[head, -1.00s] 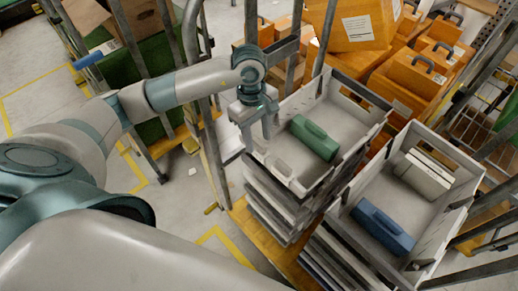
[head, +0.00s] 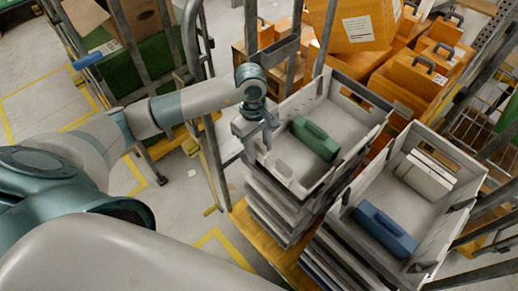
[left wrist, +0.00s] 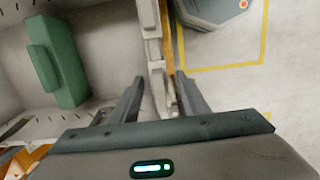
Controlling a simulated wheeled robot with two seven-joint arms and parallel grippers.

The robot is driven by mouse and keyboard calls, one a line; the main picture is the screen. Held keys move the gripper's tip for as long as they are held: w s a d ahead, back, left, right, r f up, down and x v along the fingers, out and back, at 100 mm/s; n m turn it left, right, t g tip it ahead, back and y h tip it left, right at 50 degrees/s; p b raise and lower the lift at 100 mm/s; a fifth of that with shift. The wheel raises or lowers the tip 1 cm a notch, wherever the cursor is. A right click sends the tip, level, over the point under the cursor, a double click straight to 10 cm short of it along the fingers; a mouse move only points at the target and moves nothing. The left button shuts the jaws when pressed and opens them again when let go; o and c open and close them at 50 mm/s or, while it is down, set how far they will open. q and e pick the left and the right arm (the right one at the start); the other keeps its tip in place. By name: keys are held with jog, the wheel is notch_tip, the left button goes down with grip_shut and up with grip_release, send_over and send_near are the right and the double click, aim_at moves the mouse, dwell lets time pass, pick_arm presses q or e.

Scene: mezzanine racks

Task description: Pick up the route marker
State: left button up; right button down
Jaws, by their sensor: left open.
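No object is plainly labelled as the route marker, and I cannot tell which one it is. A green block with a raised grip (head: 315,139) lies in the left grey tray (head: 330,112); it also shows at left in the left wrist view (left wrist: 62,60). My left gripper (head: 257,146) is open and empty above that tray's left wall, left of the green block. In the left wrist view, the fingers (left wrist: 158,82) stand either side of the tray's pale wall (left wrist: 152,45), seen from above. Whether they touch it is unclear. My right gripper is not in view.
The right grey tray (head: 449,214) holds a blue block (head: 384,229) and a white block (head: 425,176). Orange cases (head: 413,73) stand behind. Metal rack posts (head: 207,120) rise close to my left arm. Grey floor with yellow lines (head: 225,245) lies at left.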

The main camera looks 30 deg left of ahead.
aim_at(261, 144)
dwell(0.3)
pick_arm(q)
grip_shut()
jog(key=shift+r, duration=0.1)
notch_tip(261, 144, up, 9)
jog(key=p, duration=0.3)
jog(key=shift+f, duration=0.2)
jog(key=shift+r, duration=0.65)
